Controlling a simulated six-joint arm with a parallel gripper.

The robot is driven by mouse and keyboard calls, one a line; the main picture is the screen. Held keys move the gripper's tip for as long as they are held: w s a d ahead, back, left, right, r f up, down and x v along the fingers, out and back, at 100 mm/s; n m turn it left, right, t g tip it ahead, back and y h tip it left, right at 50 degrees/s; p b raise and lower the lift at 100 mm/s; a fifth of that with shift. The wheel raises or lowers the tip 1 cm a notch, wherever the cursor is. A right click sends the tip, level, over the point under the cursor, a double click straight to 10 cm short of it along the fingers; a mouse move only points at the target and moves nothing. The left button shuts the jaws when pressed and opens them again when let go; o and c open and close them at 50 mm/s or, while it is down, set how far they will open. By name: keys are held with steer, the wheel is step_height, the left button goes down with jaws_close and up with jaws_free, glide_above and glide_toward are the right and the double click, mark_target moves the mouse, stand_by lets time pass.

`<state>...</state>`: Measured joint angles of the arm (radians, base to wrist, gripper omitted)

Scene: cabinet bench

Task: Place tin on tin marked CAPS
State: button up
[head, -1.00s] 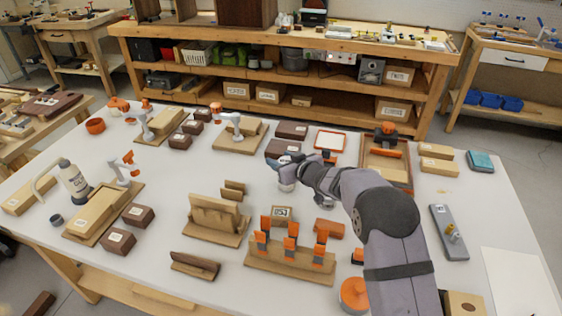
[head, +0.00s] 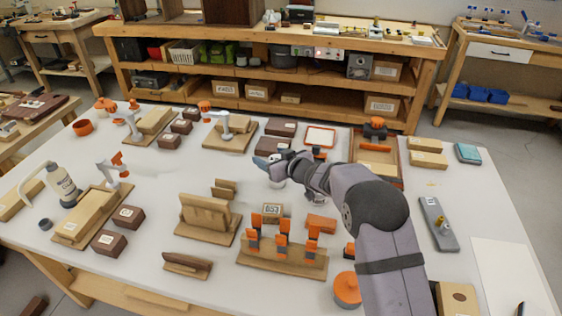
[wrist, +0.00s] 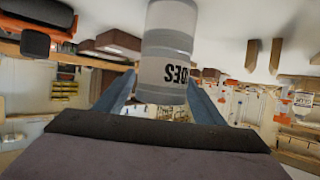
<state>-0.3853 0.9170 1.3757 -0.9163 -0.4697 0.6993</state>
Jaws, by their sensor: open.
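In the wrist view a pale grey tin (wrist: 165,72) with dark letters, seemingly ending in "DES" and upside down, stands between the fingers of my gripper (wrist: 161,84). The fingers are open, one on each side of it and very close to its wall. A second pale cylinder (wrist: 171,16), seemingly another tin, lines up end to end with it; no label shows on that part. The word CAPS is not readable in either view.
A wooden rack with orange clips (head: 283,250) stands in front of the gripper. A wooden tray with orange edges (head: 377,170) is to the right, and dark boxes (head: 280,127) are behind. A slotted wooden stand (head: 208,218) is at front left.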

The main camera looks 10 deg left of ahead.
steer(key=b+v, duration=0.1)
steer(key=v, duration=1.1)
steer(key=s+d+r+m+g+h+p, duration=0.1)
steer(key=s+d+m+h+p, duration=0.25)
steer(key=d, duration=0.75)
steer(key=s+d+r+m+h+p, duration=0.1)
steer(key=s+d+m+h+p, duration=0.25)
steer(key=d, duration=0.65)
steer(key=s+d+m+g+h+p, duration=0.1)
steer(key=s+d+g+p, duration=0.1)
steer(key=s, duration=1.1)
steer(key=s+d+m+g+h+p, duration=0.1)
steer(key=s+d+g, duration=0.3)
steer(key=s, duration=0.9)
steer(key=g+p, duration=0.1)
steer(key=g, duration=0.1)
steer(key=shift+s+d+g+h+p, duration=0.3)
steer(key=shift+s, duration=0.05)
